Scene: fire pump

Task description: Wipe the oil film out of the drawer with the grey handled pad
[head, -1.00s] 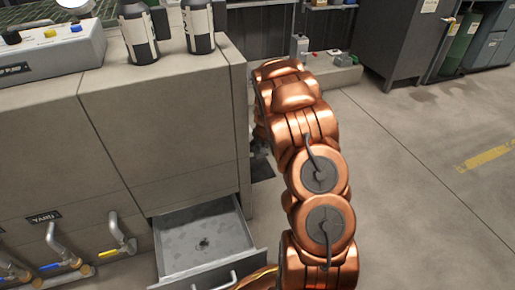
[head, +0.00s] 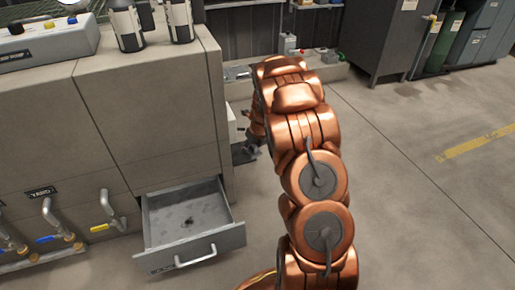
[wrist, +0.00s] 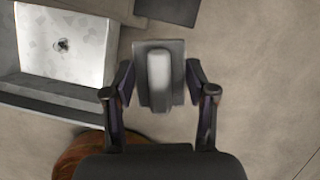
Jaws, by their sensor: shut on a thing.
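The open drawer (head: 216,240) juts out low from the beige cabinet in the head view. Its grey floor carries patchy film marks and a small dark spot (head: 188,221). The drawer also shows at the upper left of the wrist view (wrist: 110,60). The grey handled pad (wrist: 175,53) sits between the fingers of my gripper (wrist: 160,92) in the wrist view, its pale handle along the middle. My gripper is shut on the pad, over bare floor to the right of the drawer. In the head view my arm hides most of the gripper.
Pipes with yellow and blue valve handles (head: 110,215) run beside the drawer. Open concrete floor (head: 410,200) lies to the right.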

